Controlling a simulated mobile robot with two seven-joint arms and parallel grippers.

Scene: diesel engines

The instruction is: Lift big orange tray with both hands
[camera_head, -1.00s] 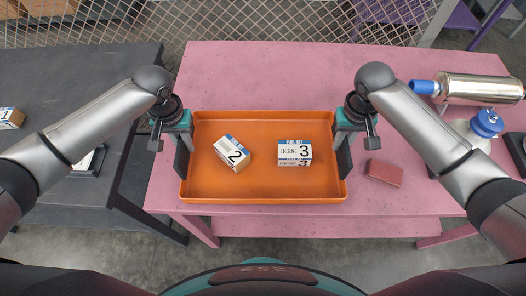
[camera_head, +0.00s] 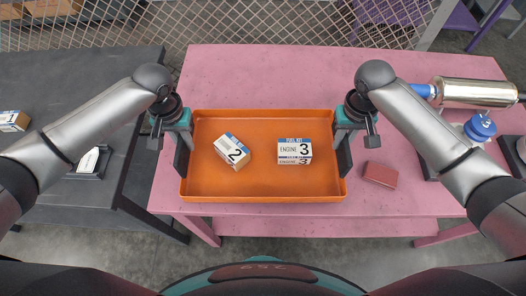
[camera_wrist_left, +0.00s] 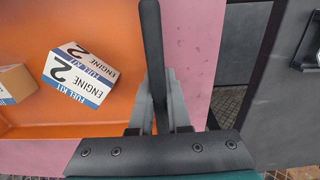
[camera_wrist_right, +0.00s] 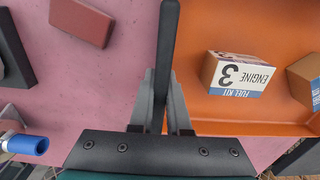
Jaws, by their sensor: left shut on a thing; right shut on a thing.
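The big orange tray (camera_head: 262,190) is in the middle of the head view, over the pink table, and looks level. It holds an Engine 2 box (camera_head: 232,151) at the left and an Engine 3 box (camera_head: 294,151) at the right. My left gripper (camera_head: 182,155) is shut on the tray's left wall. My right gripper (camera_head: 343,155) is shut on its right wall. Each wrist view shows the boxes inside, the Engine 2 box (camera_wrist_left: 80,75) in the left and the Engine 3 box (camera_wrist_right: 238,75) in the right. I cannot tell whether the tray's underside touches the table.
The pink table (camera_head: 260,70) is clear behind the tray. A red-brown block (camera_head: 381,173) lies right of it. A dark table (camera_head: 70,70) at the left holds another box (camera_head: 14,121).

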